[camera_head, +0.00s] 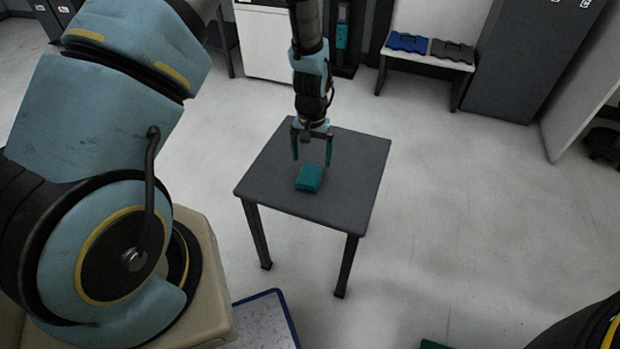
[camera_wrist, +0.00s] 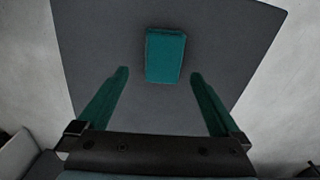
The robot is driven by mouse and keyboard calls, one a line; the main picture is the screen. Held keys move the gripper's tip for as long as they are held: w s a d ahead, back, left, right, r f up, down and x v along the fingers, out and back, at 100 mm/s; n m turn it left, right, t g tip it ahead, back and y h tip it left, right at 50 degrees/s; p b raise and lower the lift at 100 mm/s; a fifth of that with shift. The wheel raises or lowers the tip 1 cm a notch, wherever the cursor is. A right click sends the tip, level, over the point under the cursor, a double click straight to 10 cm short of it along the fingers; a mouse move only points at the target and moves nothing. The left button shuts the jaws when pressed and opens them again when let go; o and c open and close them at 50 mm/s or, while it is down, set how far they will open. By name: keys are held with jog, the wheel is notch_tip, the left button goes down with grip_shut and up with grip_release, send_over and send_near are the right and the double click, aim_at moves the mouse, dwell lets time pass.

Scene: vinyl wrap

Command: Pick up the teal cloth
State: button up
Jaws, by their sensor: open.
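The teal cloth (camera_head: 309,178) is a small folded block lying on a dark grey table (camera_head: 345,200). In the wrist view the cloth (camera_wrist: 165,55) lies ahead of the fingertips, roughly in line with the gap between them. My gripper (camera_head: 312,164) hangs pointing down over the table, with its two teal fingers spread apart. In the wrist view my gripper (camera_wrist: 159,73) is open with nothing between its fingers. The fingertips look apart from the cloth; the exact height above it is hard to tell.
A white bench (camera_head: 425,58) with a blue folded item (camera_head: 408,42) and a dark grey one (camera_head: 452,50) stands at the back. A dark cabinet (camera_head: 530,60) is at the back right. A blue-edged surface (camera_head: 265,320) is at the bottom. The rest of the tabletop is bare.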

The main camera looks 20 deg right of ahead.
aim_at(310, 175)
jog(key=shift+w+a+f+p, duration=0.1)
jog(key=shift+f+p, duration=0.35)
jog(key=shift+f, duration=1.4)
jog(key=shift+w+a+f+p, duration=0.1)
jog(key=shift+f+p, duration=0.35)
jog(key=shift+f, duration=1.35)
jog(key=c, duration=1.2)
jog(key=shift+o, duration=0.2)
notch_tip(310, 175, up, 10)
jog(key=b, duration=0.2)
